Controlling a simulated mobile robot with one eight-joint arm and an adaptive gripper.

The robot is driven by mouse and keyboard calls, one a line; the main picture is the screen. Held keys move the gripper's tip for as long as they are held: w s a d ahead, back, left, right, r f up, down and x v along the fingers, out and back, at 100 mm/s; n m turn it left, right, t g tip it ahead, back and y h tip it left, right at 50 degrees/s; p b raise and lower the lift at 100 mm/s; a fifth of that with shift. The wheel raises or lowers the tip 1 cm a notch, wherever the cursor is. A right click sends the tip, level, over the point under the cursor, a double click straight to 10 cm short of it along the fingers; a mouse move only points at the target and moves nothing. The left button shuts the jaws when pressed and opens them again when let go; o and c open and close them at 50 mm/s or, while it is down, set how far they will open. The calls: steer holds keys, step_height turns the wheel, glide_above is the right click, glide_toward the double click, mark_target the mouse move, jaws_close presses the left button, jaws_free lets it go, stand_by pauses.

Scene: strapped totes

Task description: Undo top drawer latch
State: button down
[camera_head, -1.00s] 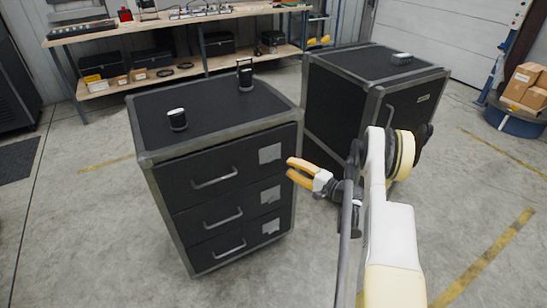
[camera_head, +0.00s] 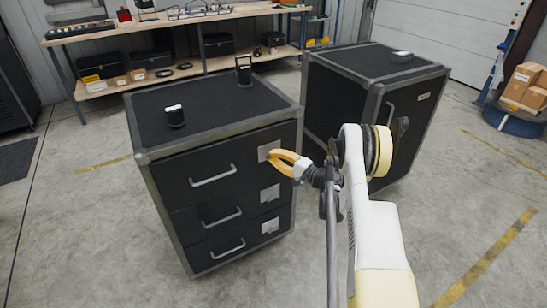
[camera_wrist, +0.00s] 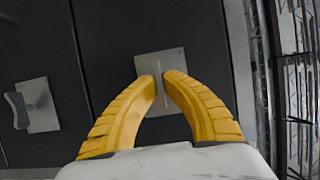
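The top drawer latch (camera_head: 266,150) is a square silver plate at the right end of the top drawer (camera_head: 195,178) of the black cabinet. In the wrist view, its plate (camera_wrist: 148,64) lies straight ahead, with a thin upright tab between my fingertips. My gripper (camera_head: 276,155) has yellow fingers that bow inward, and its tips (camera_wrist: 161,77) are almost together on the tab. The tips partly hide the tab. The middle drawer latch (camera_wrist: 38,104) shows at left in the wrist view, its dark tab standing out from its plate. The top drawer is flush with the cabinet.
Two small dark items, one (camera_head: 175,116) and another (camera_head: 244,72), stand on the cabinet top. A second black cabinet (camera_head: 335,95) stands close behind on the right. A workbench (camera_head: 170,22) lines the back wall. The floor in front is clear.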

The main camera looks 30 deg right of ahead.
steer(key=shift+n, duration=0.4)
steer(key=n, duration=0.2)
steer(key=n+g+h, duration=0.1)
steer(key=n, duration=0.1)
steer(key=shift+a+r+g, duration=0.1)
steer(key=shift+a+g, duration=0.05)
steer(key=shift+g, duration=0.15)
steer(key=n+g+h, duration=0.1)
steer(key=n+h, duration=0.1)
steer(key=n, duration=0.2)
steer(key=n+h, duration=0.2)
steer(key=n, duration=0.1)
steer(key=shift+h, duration=0.3)
steer(key=shift+n+h, duration=0.5)
steer(key=shift+n, duration=0.3)
steer(key=c, duration=1.6)
jaws_free()
steer(key=shift+f, duration=0.2)
steer(key=shift+r, duration=0.1)
